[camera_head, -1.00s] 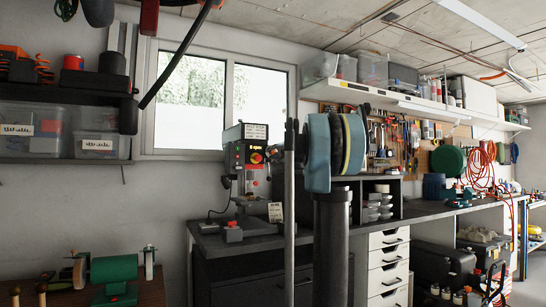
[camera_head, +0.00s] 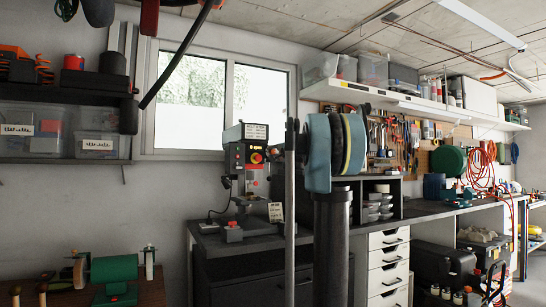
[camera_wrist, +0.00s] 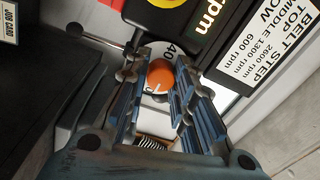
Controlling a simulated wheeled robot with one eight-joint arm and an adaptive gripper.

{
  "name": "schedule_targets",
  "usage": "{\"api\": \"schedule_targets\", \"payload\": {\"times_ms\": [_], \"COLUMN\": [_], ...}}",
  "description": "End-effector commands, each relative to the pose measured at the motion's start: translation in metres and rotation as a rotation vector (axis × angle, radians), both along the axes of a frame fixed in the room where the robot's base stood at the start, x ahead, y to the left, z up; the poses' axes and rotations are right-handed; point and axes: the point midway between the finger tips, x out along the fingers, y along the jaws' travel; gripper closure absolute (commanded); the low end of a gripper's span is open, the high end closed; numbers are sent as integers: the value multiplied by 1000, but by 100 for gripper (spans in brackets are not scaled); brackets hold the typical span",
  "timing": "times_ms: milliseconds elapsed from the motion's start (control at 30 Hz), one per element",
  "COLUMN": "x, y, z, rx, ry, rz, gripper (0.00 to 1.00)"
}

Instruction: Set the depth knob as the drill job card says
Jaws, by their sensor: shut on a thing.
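An orange round depth knob (camera_wrist: 160,76) sits on a white dial plate (camera_wrist: 176,50) in the wrist view. The number 40 shows beyond the knob and part of another mark shows at its near edge. My gripper (camera_wrist: 161,88) has its two blue-grey fingers on either side of the knob, shut on it. The knob's pointer cannot be made out clearly. The job card (camera_wrist: 6,22) is cut off at the upper left; only its title reads. The drill press (camera_head: 254,160) stands under the window in the head view, where my gripper is hidden.
A belt step label (camera_wrist: 262,48) and a dark rpm display (camera_wrist: 207,22) are close beside the knob. A black lever with a ball end (camera_wrist: 76,30) lies left of the fingers. A grinder (camera_head: 112,272) stands on a bench at the lower left.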

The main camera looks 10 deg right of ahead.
Motion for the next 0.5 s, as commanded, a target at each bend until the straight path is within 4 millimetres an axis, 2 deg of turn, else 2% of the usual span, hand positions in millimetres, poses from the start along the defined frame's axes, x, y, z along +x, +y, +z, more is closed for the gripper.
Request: {"api": "schedule_targets", "payload": {"times_ms": [33, 100, 500], "x": [0, 0, -2], "y": [-3, -3, -2], "z": [-2, -2, -1], "rx": [-3, -3, -2], "ry": [0, 1, 0], "rz": [-8, -7, -2], "gripper": [72, 56, 56]}}
